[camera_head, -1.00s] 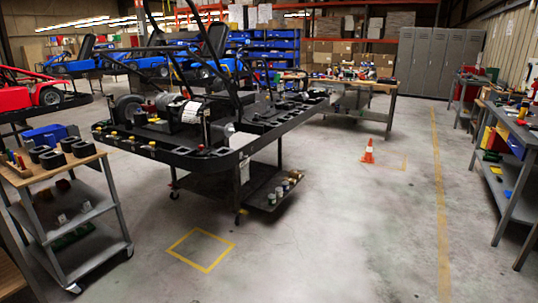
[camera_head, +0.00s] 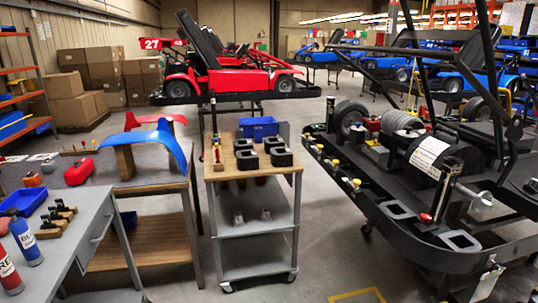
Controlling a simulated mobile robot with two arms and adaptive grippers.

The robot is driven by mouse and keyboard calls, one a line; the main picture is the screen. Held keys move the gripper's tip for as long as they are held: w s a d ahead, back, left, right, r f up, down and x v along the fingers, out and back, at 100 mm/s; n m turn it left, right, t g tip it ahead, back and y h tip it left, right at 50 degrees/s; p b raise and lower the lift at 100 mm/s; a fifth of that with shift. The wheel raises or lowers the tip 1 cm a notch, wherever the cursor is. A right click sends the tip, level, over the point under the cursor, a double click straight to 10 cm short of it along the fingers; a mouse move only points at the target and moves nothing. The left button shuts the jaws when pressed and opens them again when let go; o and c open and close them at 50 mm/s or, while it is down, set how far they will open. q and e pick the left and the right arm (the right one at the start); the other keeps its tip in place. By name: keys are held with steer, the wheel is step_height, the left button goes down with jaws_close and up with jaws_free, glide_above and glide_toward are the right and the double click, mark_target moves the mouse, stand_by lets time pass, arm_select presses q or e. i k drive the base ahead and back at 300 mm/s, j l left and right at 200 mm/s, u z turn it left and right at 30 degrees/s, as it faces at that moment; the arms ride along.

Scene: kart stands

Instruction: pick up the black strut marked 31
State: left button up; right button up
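I cannot make out a strut marked 31 in the head view. Several black block-like parts (camera_head: 279,157) sit on the wooden top of the grey trolley (camera_head: 250,222), but no number on them is readable. A black kart chassis (camera_head: 400,205) with bars and mechanical parts stands on the right; any 31 on it is not legible. Neither of my grippers is in view.
A blue bin (camera_head: 258,128) sits at the trolley's back. A red kart (camera_head: 230,75) marked 27 stands behind. Workbenches (camera_head: 85,228) with red and blue panels and bottles fill the left. Cardboard boxes (camera_head: 85,75) are at the back left. Floor shows between trolley and chassis.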

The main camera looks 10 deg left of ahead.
mark_target(212, 92)
steer(key=i+j, duration=0.2)
steer(key=i, duration=0.3)
steer(key=i+j, duration=0.15)
steer(key=i, duration=0.3)
steer(key=i+j, duration=0.2)
steer(key=i, duration=0.3)
steer(key=l+z, duration=0.05)
